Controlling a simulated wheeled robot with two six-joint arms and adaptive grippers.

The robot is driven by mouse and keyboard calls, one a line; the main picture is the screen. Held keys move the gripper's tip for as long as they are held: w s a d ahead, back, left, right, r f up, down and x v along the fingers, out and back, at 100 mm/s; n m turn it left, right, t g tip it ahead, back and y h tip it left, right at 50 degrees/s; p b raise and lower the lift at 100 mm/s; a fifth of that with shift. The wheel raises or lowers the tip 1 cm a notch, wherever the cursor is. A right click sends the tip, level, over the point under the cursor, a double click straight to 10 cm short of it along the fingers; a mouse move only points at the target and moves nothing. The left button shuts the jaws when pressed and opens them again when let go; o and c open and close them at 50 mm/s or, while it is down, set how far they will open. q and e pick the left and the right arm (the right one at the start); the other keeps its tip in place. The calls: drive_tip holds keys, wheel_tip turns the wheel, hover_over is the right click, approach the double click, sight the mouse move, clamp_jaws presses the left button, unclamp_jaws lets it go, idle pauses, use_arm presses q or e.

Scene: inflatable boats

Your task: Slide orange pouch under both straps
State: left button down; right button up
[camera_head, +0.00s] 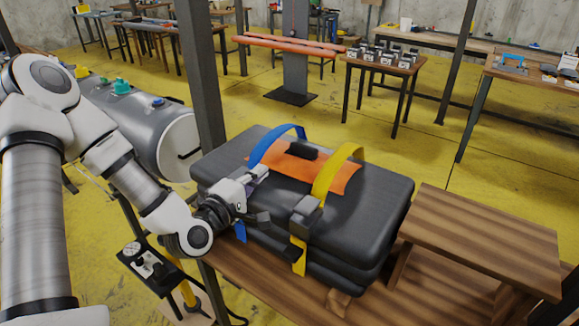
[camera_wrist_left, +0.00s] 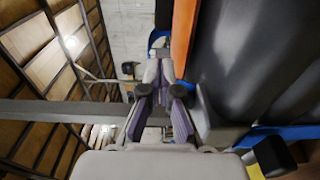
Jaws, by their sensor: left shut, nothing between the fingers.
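The orange pouch (camera_head: 295,170) lies flat on top of a stack of dark grey cushions (camera_head: 375,205). A black grip (camera_head: 302,150) sits on it. The blue strap (camera_head: 272,143) arches over the pouch's left part and the yellow strap (camera_head: 333,170) over its right part. Orange shows between the straps and to the right of the yellow one. My left gripper (camera_head: 260,172) is shut and empty at the near left edge of the stack, close to the blue strap. In the left wrist view the fingers (camera_wrist_left: 160,82) are beside the pouch's orange edge (camera_wrist_left: 184,35); contact is unclear.
A grey buckle (camera_head: 305,213) sits on the yellow strap at the stack's front. The stack rests on a wooden bench with a raised wooden step (camera_head: 480,240) at right. A dark post (camera_head: 203,80) rises behind my left arm, near a grey tank (camera_head: 150,125).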

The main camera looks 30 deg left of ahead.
sight(302, 150)
use_arm(q)
drive_tip(key=w, duration=0.1)
drive_tip(key=w+p, duration=0.2)
drive_tip(key=shift+a+r, duration=0.2)
drive_tip(key=shift+r, duration=0.05)
drive_tip(key=w+p, duration=0.1)
drive_tip(key=w, duration=0.3)
drive_tip(key=shift+w+d+f, duration=0.1)
drive_tip(key=shift+w+d, duration=0.05)
drive_tip(key=shift+w+d+p, duration=0.45)
drive_tip(key=shift+w+d, duration=0.5)
drive_tip(key=shift+w, duration=0.05)
drive_tip(key=shift+w+d, duration=0.3)
drive_tip(key=shift+d, duration=0.15)
drive_tip(key=shift+f, duration=0.1)
use_arm(e)
drive_tip(key=r, duration=0.2)
drive_tip(key=shift+s+a+r, duration=0.1)
drive_tip(key=shift+s+r, duration=0.1)
drive_tip(key=shift+r, duration=0.1)
use_arm(q)
drive_tip(key=shift+w+f, duration=0.1)
use_arm(e)
drive_tip(key=shift+f, duration=0.1)
